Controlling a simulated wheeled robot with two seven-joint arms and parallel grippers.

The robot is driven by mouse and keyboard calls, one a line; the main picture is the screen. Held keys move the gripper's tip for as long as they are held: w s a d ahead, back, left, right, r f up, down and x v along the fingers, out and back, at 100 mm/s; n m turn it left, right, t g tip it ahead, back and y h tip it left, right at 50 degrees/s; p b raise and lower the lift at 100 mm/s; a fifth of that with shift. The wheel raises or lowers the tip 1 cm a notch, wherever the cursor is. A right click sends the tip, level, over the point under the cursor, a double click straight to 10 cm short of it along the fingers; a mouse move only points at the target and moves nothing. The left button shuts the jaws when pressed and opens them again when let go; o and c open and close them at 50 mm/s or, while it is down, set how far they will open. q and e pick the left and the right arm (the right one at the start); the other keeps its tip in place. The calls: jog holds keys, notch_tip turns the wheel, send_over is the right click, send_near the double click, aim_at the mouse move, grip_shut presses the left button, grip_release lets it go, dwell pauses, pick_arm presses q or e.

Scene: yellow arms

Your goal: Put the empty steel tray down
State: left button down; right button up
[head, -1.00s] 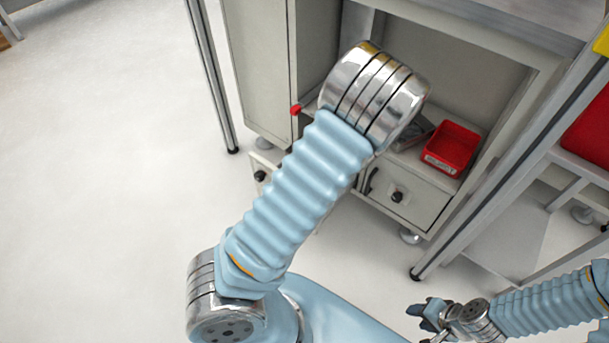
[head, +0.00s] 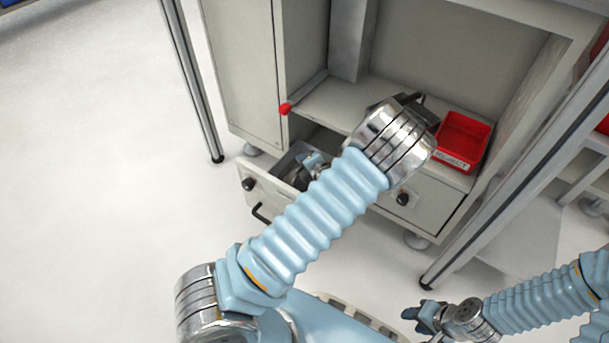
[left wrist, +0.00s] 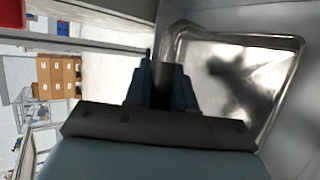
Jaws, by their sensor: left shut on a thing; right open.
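The steel tray (left wrist: 240,85) is a shiny, shallow pan with rounded corners and a raised rim, at the right of the left wrist view, and it looks empty. Plain grey walls lie around it. My left gripper (left wrist: 160,80) is shut on it at its left side; the fingers hide the exact contact. In the head view an open drawer (head: 247,187) of the grey cabinet has a bluish and dark shape inside, probably my left gripper (head: 312,162), partly hidden by my forearm. The tray is not clearly seen there. My right gripper (head: 422,311) is open and empty at the lower right.
A red bin (head: 462,142) marked REJECT stands on the cabinet shelf (head: 325,105). A closed drawer (head: 425,207) lies below it. A red knob (head: 285,109) and metal posts (head: 190,80) stand near the arm. The floor (head: 90,200) at left is clear.

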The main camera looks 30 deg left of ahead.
pick_arm(q)
jog(key=shift+f+b, duration=0.35)
jog(key=shift+f, duration=1.45)
jog(key=shift+f, duration=0.15)
jog(key=c, duration=0.9)
grip_release()
jog(key=shift+c, duration=0.2)
jog(key=shift+r, duration=0.25)
jog(key=p+v, duration=0.2)
jog(key=v, duration=1)
jog(key=shift+s+f, duration=0.1)
jog(key=shift+f, duration=0.05)
